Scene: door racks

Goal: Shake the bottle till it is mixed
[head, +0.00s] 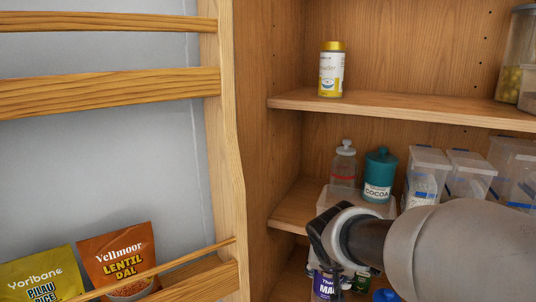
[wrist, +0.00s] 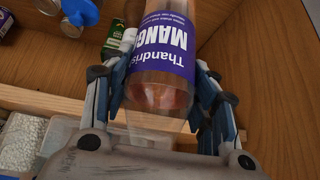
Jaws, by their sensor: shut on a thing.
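A clear bottle with a purple label reading "Thandri... MANG..." (wrist: 168,45) sits between the fingers of my gripper (wrist: 163,95) in the wrist view. The fingers are shut on it from both sides. Something reddish-brown shows inside the bottle at the end nearest the wrist camera. In the head view my gripper (head: 328,240) is in front of the cupboard, below the middle shelf. The bottle's purple label (head: 325,285) shows just under it there, and the rest of the bottle is hidden by my arm or cut off by the frame.
The middle shelf holds a clear bottle (head: 343,165), a teal cocoa jar (head: 379,175) and several clear bins (head: 425,177). A yellow-lidded tin (head: 331,70) stands on the upper shelf (head: 390,108). The door rack at left holds lentil dal (head: 120,258) and pilau rice (head: 42,278) packets.

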